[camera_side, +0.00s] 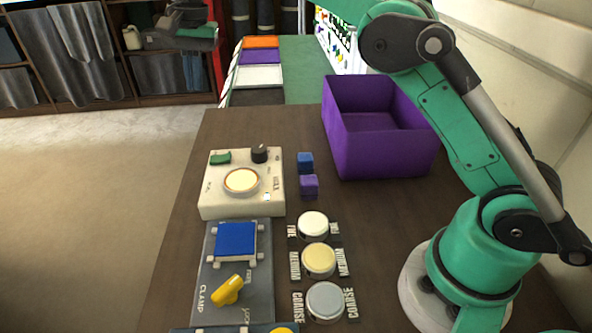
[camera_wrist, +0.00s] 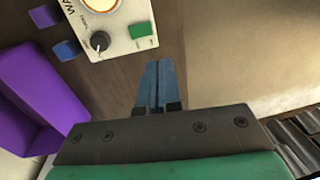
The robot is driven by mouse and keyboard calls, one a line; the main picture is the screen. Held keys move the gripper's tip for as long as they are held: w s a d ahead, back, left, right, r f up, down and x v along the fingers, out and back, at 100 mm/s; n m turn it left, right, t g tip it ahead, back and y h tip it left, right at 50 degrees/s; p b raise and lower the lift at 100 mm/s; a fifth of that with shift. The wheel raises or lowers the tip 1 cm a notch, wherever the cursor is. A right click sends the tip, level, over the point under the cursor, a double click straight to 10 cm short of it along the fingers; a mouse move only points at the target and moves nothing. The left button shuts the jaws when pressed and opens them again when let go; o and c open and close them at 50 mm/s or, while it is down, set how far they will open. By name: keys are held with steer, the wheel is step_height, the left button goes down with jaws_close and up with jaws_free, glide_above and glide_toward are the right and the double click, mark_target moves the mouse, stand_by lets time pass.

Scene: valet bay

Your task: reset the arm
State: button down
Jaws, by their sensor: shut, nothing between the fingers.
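In the wrist view my gripper (camera_wrist: 155,85) points away from the camera, its two blue-grey fingers pressed together with nothing between them. It appears above the dark table and apart from everything on it. In the side view my green arm rises at the right and leaves the picture at the top, and I cannot make out the fingers there.
On the table (camera_side: 225,128) stand a cream dial unit (camera_side: 215,190), a blue cube (camera_side: 305,162), a purple cube (camera_side: 308,187), an open purple bin (camera_side: 385,153), a clamp station (camera_side: 210,285) with a yellow lever (camera_side: 230,289), and three labelled round pads (camera_side: 319,260).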

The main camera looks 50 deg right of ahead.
steer(key=s+d+r+n+t, duration=0.3)
steer(key=s+n, duration=0.1)
steer(key=s, duration=0.4)
steer(key=s+d+f+n+t, duration=0.1)
steer(key=s+f+n, duration=0.1)
steer(key=s+f, duration=0.2)
steer(key=s+d+f+n+t+h, duration=0.1)
steer(key=s+f+n+t, duration=0.1)
steer(key=s+f, duration=0.3)
steer(key=s+n, duration=0.1)
steer(key=s, duration=0.2)
steer(key=shift+d, duration=0.15)
steer(key=shift+s, duration=0.1)
stand_by(0.6)
